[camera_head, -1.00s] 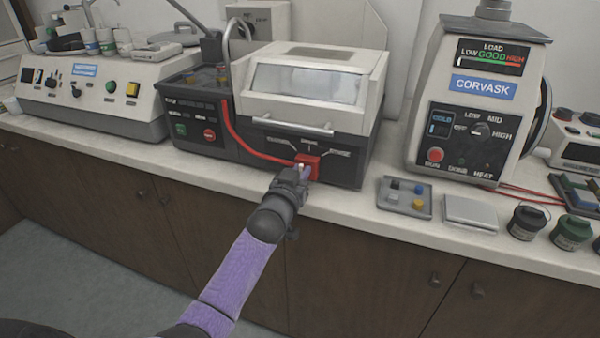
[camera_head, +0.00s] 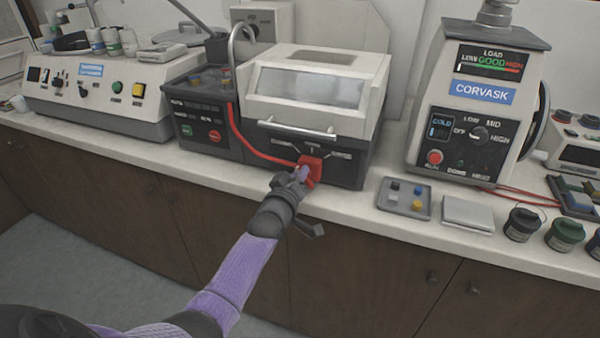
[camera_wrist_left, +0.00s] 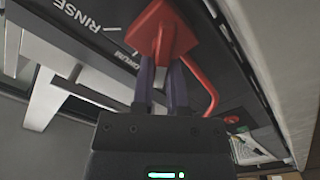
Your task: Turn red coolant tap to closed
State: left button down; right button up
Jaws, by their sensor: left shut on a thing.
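The red coolant tap (camera_head: 312,164) is on the lower front of the machine with the windowed cover. My left gripper (camera_head: 301,176) is at the tap, with its arm reaching in from below. In the left wrist view the purple fingers (camera_wrist_left: 161,72) are shut on the red tap (camera_wrist_left: 163,32). The tap looks tilted against the panel. Near it the panel reads RINSE and DRUM; any other label is hidden or unreadable. My right gripper is not in view.
A red hose (camera_head: 240,140) runs down the machine's front to the tap. The cover's bar handle (camera_head: 297,131) is just above. A grey tray (camera_head: 404,197) with small coloured pieces and a CORVASK unit (camera_head: 478,110) stand to the right. The counter's front edge lies below the gripper.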

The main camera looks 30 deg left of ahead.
pick_arm(q)
jog(key=shift+f+n, duration=0.1)
jog(key=shift+n, duration=0.4)
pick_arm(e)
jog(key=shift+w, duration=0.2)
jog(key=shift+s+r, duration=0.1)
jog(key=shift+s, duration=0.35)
pick_arm(q)
jog(key=c, duration=0.6)
grip_release()
jog(key=shift+c, duration=0.2)
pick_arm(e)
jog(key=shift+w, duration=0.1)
pick_arm(q)
jog(key=shift+s+p, duration=0.35)
jog(key=p+v, duration=0.3)
jog(key=v, duration=0.6)
jog(key=shift+p, duration=0.4)
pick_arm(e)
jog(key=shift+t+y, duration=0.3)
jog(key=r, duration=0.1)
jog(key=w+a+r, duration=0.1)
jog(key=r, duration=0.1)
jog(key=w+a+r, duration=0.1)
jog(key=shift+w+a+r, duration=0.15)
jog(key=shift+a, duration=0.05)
